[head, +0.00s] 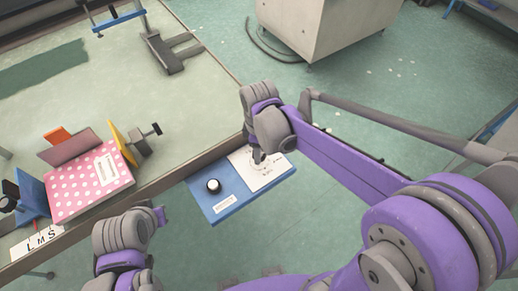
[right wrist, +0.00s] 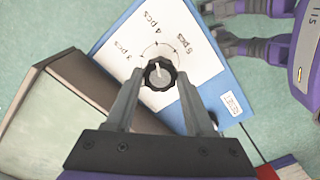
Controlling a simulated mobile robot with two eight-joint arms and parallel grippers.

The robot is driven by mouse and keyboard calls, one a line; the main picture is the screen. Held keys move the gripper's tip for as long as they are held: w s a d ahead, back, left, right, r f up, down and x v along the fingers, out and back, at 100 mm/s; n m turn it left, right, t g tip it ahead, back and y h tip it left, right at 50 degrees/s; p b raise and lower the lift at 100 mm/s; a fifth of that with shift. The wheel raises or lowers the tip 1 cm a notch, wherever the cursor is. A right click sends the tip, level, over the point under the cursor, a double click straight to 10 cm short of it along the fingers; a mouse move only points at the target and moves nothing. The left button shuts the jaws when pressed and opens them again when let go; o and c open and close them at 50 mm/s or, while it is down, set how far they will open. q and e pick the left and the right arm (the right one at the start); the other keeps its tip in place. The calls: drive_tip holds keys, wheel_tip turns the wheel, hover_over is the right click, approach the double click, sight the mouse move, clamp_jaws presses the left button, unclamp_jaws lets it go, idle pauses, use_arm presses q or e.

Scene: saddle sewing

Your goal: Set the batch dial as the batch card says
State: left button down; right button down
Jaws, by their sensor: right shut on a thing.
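The batch dial is a black ribbed knob (right wrist: 160,73) on a white face marked 3 pcs, 4 pcs and 5 pcs. Its white pointer line points roughly toward 4 pcs in the right wrist view. My right gripper (right wrist: 158,78) is shut on the knob, one finger on each side. In the head view the right gripper (head: 258,158) covers the knob. My left gripper (right wrist: 212,28) is empty beside the panel, its fingers apart; its arm shows at the lower left of the head view. I cannot make out a batch card with readable text.
A pink dotted piece (head: 85,192) with a small white label lies on the green table (head: 195,100). An L M S card (head: 38,243) lies near the table's edge.

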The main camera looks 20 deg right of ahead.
use_arm(q)
drive_tip(key=shift+f, duration=0.2)
use_arm(e)
drive_tip(key=shift+m, duration=0.3)
drive_tip(key=m+b, duration=0.1)
drive_tip(key=m, duration=0.3)
drive_tip(key=shift+m, duration=0.3)
drive_tip(key=m+b, duration=0.1)
drive_tip(key=m, duration=0.2)
drive_tip(key=shift+m, duration=0.3)
use_arm(q)
drive_tip(key=shift+s+f, duration=0.35)
drive_tip(key=shift+f, duration=0.45)
drive_tip(key=shift+s+f, duration=0.35)
drive_tip(key=shift+f, duration=0.4)
use_arm(e)
drive_tip(key=shift+m, duration=1.5)
drive_tip(key=shift+c, duration=1.3)
unclamp_jaws()
drive_tip(key=shift+r, duration=0.1)
